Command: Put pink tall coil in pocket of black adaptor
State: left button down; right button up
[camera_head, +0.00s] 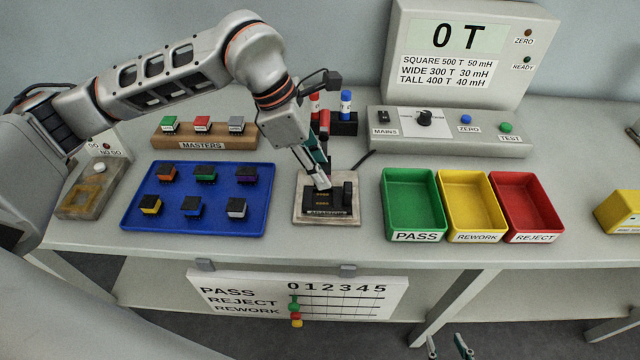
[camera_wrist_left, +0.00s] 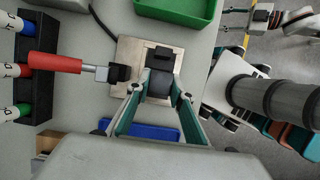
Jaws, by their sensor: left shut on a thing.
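The black adaptor (camera_head: 347,197) sits on a beige base plate (camera_head: 312,217) in the middle of the bench. My left gripper (camera_head: 323,184) points down over the adaptor's left part. In the left wrist view, its fingers (camera_wrist_left: 160,98) are shut on a dark-topped block (camera_wrist_left: 160,84), right at the adaptor (camera_wrist_left: 160,55). The fingers hide the block's sides, and no pink shows on it. I cannot tell whether it is seated in the pocket or just above it. My right gripper (camera_head: 448,347) is low at the bottom edge, in front of the bench, with its fingers apart.
A blue tray (camera_head: 197,222) with several coloured coils lies left of the adaptor. Green (camera_head: 413,203), yellow (camera_head: 472,204) and red (camera_head: 527,204) bins stand to the right. A red-handled part (camera_wrist_left: 55,63) and a marker rack (camera_head: 345,127) are behind the adaptor.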

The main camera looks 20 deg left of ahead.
aim_at(320, 199)
pick_arm(q)
jog(key=shift+f, duration=2.4)
jog(key=shift+f, duration=0.15)
jog(key=c, duration=1.8)
grip_release()
jog(key=v, duration=1.2)
